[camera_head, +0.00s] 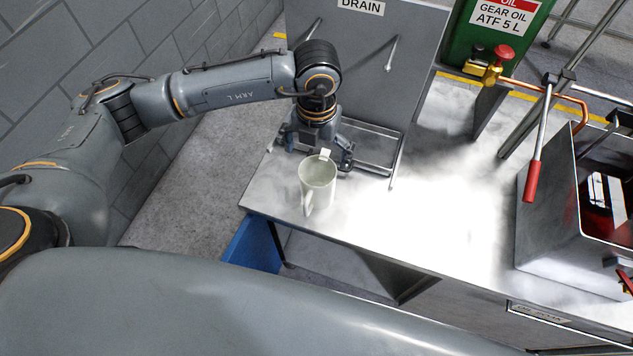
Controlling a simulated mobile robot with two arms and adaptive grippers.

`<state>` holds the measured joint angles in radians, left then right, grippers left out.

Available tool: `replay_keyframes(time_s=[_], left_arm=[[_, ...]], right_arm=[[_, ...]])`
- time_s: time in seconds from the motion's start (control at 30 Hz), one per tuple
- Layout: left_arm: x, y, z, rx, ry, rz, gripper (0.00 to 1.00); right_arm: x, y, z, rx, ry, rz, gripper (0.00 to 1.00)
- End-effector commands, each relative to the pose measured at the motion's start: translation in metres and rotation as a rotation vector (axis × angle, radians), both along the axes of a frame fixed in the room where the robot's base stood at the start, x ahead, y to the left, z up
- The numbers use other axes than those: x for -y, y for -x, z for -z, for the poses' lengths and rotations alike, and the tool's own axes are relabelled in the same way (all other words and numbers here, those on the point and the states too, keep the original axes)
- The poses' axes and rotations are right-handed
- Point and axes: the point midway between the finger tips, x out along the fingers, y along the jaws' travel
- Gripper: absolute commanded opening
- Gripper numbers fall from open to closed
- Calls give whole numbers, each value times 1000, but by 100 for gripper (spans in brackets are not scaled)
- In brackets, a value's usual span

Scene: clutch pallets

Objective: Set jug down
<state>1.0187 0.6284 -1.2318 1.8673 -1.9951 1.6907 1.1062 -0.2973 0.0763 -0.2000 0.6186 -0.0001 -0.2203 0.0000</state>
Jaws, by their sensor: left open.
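A pale jug (318,186) stands upright on the left part of the metal workbench (267,193), near its front edge. Its handle faces the front and its spout points back. My left gripper (318,158) is just behind the jug, pointing down, with its fingers apart. One finger shows to the right of the jug's rim and the other to the left. The jug hides part of the gripper, and I cannot tell whether they touch. My right gripper is not in view.
A drain tray (372,147) lies behind the jug under the DRAIN panel (375,60). A green gear oil container (497,35) stands at the back. A metal box with a red-handled lever (532,180) is at the right. The bench middle is clear and brightly lit.

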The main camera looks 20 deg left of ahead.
Motion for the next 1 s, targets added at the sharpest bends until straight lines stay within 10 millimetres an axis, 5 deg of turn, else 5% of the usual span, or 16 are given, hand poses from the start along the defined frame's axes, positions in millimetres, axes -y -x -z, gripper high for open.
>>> replay_keyframes(time_s=[0.17, 0.53, 0.73, 1.0], left_arm=[[0, 0, 29, -3, 1, 0, 100], [-1, -1, 64, -4, 1, 0, 100], [-1, -2, 90, -1, 3, 2, 100], [-1, -2, 94, 1, 3, 3, 98]], right_arm=[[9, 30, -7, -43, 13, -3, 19], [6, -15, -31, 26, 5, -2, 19], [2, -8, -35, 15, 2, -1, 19], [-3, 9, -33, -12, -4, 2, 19]])
